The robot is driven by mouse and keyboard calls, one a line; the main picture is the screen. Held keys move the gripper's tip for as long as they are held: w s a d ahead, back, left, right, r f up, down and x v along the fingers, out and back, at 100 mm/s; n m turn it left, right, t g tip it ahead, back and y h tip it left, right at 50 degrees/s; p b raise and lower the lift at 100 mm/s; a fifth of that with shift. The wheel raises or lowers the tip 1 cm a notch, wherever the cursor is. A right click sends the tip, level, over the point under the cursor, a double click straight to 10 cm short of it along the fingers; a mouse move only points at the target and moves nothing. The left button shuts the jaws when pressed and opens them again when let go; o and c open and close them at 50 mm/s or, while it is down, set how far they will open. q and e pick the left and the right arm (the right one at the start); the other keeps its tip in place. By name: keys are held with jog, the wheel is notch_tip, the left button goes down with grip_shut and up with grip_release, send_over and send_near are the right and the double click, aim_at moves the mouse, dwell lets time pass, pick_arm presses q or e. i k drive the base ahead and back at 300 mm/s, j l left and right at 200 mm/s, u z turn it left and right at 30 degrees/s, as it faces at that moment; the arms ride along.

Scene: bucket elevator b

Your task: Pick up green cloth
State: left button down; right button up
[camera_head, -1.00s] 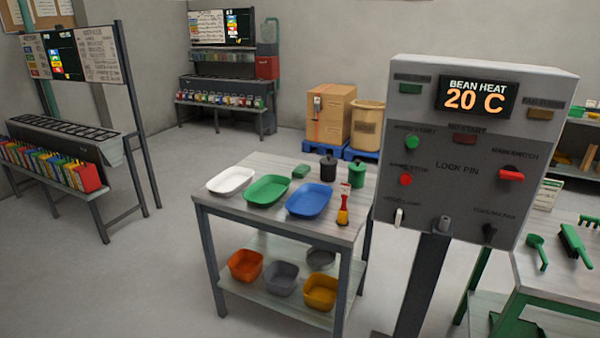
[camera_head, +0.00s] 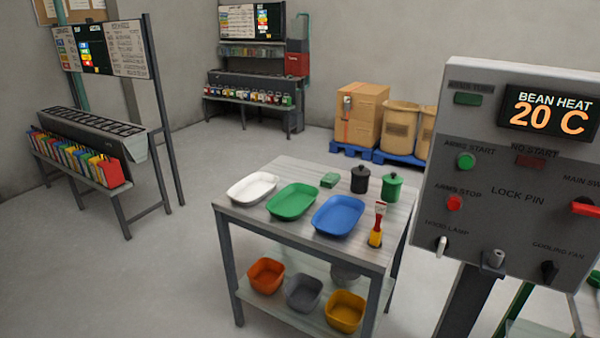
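A small green folded block (camera_head: 330,180), which looks like the green cloth, lies on the table (camera_head: 290,240) near its back edge. It sits behind the green tray (camera_head: 292,202) and left of the black canister (camera_head: 360,180). It is small in the view, so its texture is hard to tell. Neither of my grippers is in view.
The table also bears a white tray (camera_head: 252,187), a blue tray (camera_head: 338,215), a green canister (camera_head: 392,187) and a red-yellow brush (camera_head: 377,226). A grey control panel (camera_head: 520,190) stands close on the right. Open floor (camera_head: 150,285) lies to the left.

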aim_at(330, 179)
jog(key=i+j+u, duration=0.1)
jog(key=i+u, duration=1.05)
jog(key=i+z, duration=0.1)
jog(key=i, duration=0.25)
jog(key=i+j+z, duration=0.15)
jog(key=i, duration=0.2)
